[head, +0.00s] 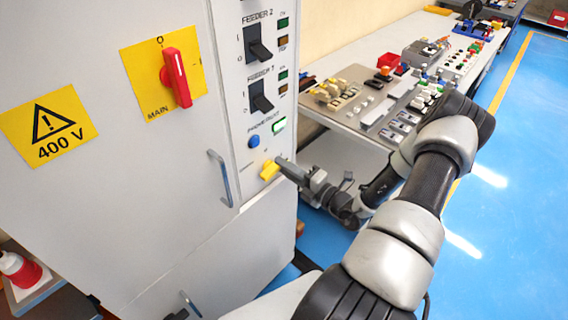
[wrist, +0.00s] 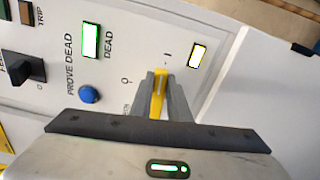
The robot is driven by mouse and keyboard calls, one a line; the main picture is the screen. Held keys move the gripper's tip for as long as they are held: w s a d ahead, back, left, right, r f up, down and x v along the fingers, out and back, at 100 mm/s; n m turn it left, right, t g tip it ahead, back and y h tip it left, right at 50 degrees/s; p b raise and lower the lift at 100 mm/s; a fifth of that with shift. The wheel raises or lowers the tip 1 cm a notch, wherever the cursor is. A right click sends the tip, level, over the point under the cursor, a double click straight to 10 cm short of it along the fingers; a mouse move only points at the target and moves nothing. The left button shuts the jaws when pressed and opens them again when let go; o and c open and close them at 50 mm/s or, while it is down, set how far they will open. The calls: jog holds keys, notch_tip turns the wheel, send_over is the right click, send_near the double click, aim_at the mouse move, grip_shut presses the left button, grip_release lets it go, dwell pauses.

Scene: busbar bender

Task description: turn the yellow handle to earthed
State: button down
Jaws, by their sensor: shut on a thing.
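The yellow handle (head: 269,171) sits low on the narrow right-hand panel of the grey cabinet, below the blue button. In the wrist view the yellow handle (wrist: 159,93) stands between my two fingers, pointing toward the "I" mark, with the "O" mark to its left. My gripper (head: 281,165) reaches it from the right in the head view. It also shows in the wrist view (wrist: 160,98), shut on the handle. A small lit window (wrist: 198,56) is up and right of the handle. The handle's base is partly hidden by the fingers.
Above the handle are the blue prove-dead button (head: 254,141), a lit green "DEAD" window (head: 279,125) and two black feeder switches (head: 259,43). The red main switch (head: 177,77) and a grey door handle (head: 220,178) are left. A bench (head: 345,124) stands behind my arm.

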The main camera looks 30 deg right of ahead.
jog(key=shift+f+m, duration=0.2)
jog(key=shift+m, duration=0.4)
jog(key=c, duration=1.7)
grip_release()
jog(key=v, duration=1.7)
jog(key=shift+s+b, duration=0.2)
jog(key=shift+b, duration=0.1)
